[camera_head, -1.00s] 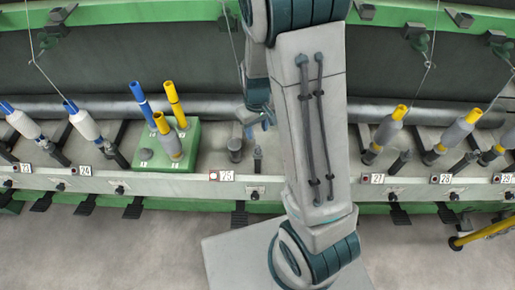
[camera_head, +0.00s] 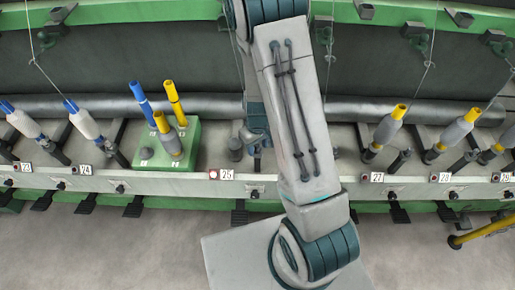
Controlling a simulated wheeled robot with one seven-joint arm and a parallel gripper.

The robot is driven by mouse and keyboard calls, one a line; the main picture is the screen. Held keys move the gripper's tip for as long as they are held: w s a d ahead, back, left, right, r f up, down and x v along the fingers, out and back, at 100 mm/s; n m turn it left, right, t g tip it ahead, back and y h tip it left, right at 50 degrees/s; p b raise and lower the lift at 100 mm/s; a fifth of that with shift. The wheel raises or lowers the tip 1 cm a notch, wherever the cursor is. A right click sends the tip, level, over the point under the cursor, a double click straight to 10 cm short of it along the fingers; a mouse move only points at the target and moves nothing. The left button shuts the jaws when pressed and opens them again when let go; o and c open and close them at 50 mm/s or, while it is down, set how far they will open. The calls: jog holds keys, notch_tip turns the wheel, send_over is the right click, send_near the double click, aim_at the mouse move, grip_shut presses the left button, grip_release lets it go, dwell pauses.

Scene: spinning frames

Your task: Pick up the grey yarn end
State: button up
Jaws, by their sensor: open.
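My gripper (camera_head: 256,144) is small in the head view, below my arm, close to the machine's ledge near the label 25. It is open, and I see nothing between its fingers. I cannot make out a loose grey yarn end. A thin thread (camera_head: 233,42) hangs at the top, just left of my arm, and its lower end is not clear.
A dark peg (camera_head: 235,149) stands just left of my gripper. An empty blue tube (camera_head: 142,103) and yellow tube (camera_head: 175,103) stand on the green block. White bobbins (camera_head: 84,122) are at left and grey bobbins (camera_head: 389,130) at right, with threads rising. My arm hides the middle.

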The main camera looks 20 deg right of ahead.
jog(key=c, duration=0.8)
jog(key=shift+o, duration=0.2)
jog(key=shift+r, duration=0.1)
